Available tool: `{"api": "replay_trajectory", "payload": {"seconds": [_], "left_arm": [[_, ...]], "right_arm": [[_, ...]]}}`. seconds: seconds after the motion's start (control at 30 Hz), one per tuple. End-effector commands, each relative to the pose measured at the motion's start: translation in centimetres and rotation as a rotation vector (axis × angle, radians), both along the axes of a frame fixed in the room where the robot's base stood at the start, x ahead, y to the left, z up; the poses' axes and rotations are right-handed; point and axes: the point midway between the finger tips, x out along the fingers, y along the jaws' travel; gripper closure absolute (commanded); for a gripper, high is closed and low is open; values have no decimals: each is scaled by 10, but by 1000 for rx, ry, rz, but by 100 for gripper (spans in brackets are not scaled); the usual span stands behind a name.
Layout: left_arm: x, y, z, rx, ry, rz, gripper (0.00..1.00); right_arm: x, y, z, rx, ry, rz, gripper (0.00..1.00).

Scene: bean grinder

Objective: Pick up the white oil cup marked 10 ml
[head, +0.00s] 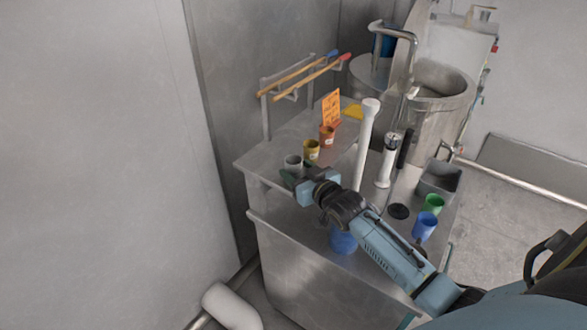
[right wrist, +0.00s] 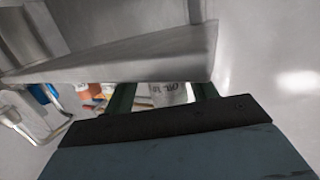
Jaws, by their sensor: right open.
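The white cup (head: 293,161) stands at the left end of a row of cups on the metal table. In the right wrist view the white cup (right wrist: 168,93) has dark lettering, too small to read fully, and shows between the two dark green fingers. My right gripper (head: 289,178) is open at the table's left edge, just in front of the white cup. The fingers (right wrist: 163,98) stand either side of the cup in the picture; I cannot tell whether they touch it. My left gripper is not in view.
A yellow cup (head: 311,150) and an orange cup (head: 327,135) stand behind the white cup. A tall white cylinder (head: 366,140) rises to the right. Blue cups (head: 424,227) and a green cup (head: 434,204) are at the right. A grey slab (right wrist: 120,65) crosses the right wrist view.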

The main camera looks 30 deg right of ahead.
Motion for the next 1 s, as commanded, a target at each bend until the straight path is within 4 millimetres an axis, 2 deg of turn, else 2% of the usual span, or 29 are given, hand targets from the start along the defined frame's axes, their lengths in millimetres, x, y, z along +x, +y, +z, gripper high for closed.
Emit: {"api": "replay_trajectory", "payload": {"seconds": [0.17, 0.4, 0.47, 0.67, 0.77, 1.0], "left_arm": [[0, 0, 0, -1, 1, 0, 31], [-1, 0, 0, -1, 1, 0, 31], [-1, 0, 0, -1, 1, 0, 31], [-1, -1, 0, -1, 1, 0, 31], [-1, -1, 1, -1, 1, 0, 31], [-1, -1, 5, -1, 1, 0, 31]], "right_arm": [[0, 0, 0, 0, 0, 0, 43], [0, 0, 0, 0, 0, 0, 73], [0, 0, 0, 0, 0, 0, 79], [0, 0, 1, 0, 0, 0, 79], [0, 0, 8, 0, -2, 0, 79], [0, 0, 54, -2, -5, 2, 79]]}}
